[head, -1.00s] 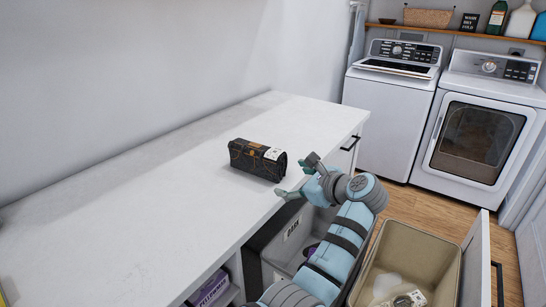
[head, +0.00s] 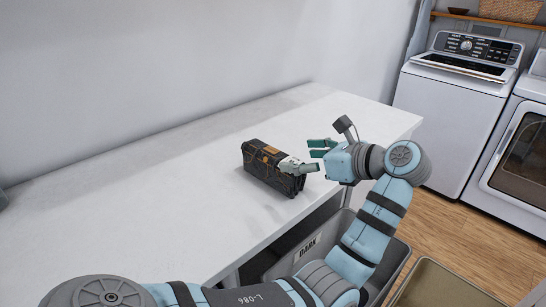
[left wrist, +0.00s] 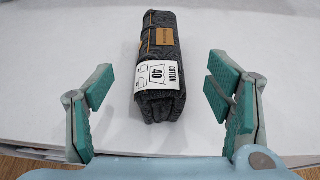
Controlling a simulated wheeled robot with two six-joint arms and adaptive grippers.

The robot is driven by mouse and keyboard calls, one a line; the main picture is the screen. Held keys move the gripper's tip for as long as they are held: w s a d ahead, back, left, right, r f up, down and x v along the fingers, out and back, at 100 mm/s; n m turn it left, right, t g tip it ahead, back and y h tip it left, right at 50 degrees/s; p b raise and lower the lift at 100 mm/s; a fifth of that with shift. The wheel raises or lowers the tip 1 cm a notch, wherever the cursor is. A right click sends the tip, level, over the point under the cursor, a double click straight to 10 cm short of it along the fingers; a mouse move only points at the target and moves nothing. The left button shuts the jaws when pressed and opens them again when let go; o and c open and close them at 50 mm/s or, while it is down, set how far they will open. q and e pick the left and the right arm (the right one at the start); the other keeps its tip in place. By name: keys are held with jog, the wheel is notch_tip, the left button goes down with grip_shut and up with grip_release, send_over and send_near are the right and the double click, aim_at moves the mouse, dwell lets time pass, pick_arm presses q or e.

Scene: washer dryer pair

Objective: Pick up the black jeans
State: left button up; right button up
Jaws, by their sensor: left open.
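The black jeans (head: 268,170) are a dark folded bundle with orange stitching, a tan patch and a white tag. They lie on the white counter (head: 150,190) near its front edge. My left gripper (head: 316,157) is open at the right end of the jeans, its fingers pointing toward them. In the left wrist view the jeans (left wrist: 161,70) lie ahead, centred between the two spread fingers (left wrist: 158,105). My right gripper is not in view.
A grey bin labelled DARK (head: 308,246) is under the counter's front edge, below my left arm. A beige bin (head: 440,285) is at the lower right. A washer (head: 455,115) and dryer (head: 522,160) stand at the back right. The counter around the jeans is clear.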

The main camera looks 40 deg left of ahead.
aim_at(285, 158)
pick_arm(q)
jog(key=b+x, duration=0.1)
jog(key=x, duration=0.3)
jog(key=f+b+x, duration=0.1)
jog(key=x, duration=0.3)
jog(key=shift+b, duration=0.35)
jog(key=shift+w+a, duration=0.1)
jog(key=c, duration=0.5)
grip_shut()
jog(key=shift+r, duration=0.25)
notch_tip(285, 158, up, 9)
jog(key=p, duration=0.3)
jog(key=shift+p, duration=0.4)
jog(key=shift+r, duration=0.3)
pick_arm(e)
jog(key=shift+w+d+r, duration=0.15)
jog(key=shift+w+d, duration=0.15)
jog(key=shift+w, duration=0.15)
